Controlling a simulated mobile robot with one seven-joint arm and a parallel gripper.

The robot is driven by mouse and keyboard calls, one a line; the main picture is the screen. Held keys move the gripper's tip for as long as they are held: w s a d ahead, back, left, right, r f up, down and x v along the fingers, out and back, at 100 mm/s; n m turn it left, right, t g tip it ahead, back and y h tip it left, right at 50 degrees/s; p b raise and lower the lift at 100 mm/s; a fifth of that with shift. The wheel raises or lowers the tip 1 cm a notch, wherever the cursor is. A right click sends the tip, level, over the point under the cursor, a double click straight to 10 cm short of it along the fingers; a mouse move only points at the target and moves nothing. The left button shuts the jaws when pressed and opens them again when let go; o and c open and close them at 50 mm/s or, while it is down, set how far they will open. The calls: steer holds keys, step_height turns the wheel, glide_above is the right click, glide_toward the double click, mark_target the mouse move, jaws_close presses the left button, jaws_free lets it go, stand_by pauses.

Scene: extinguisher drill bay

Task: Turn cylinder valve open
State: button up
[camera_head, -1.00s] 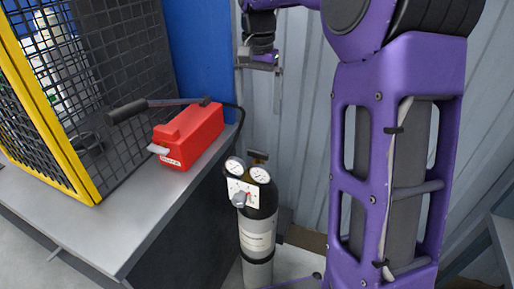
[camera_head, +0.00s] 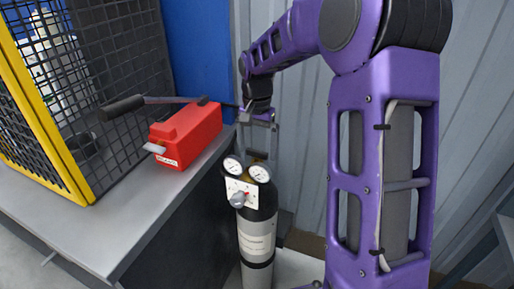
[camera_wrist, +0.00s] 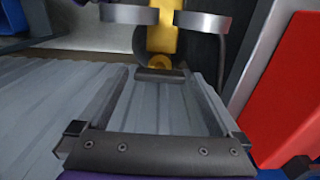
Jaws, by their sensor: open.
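My gripper (camera_head: 262,143) points down just above the valve. Its jaws are open and empty. In the wrist view the handle bar shows between the fingertip ends; I cannot tell how far apart in depth they are.
A red box (camera_head: 187,135) with a long dark lever (camera_head: 150,101) sits on the grey bench (camera_head: 110,215) to the left. A yellow-framed mesh cage (camera_head: 50,110) stands on the bench. A corrugated wall (camera_head: 300,170) is close behind the cylinder.

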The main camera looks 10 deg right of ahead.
steer(key=shift+c, duration=0.2)
steer(key=c, duration=1.2)
steer(key=shift+r+n+p, duration=0.1)
steer(key=shift+n+p, duration=0.2)
steer(key=n+p, duration=0.2)
steer(key=shift+r+n, duration=0.1)
steer(key=shift+n, duration=0.3)
steer(key=n+p, duration=0.3)
steer(key=n, duration=0.2)
steer(key=n+p, duration=0.2)
steer(key=n, duration=0.3)
steer(key=shift+n+p, duration=0.3)
steer(key=shift+n, duration=0.1)
steer(key=shift+n+p, duration=0.8)
steer(key=shift+n, duration=1)
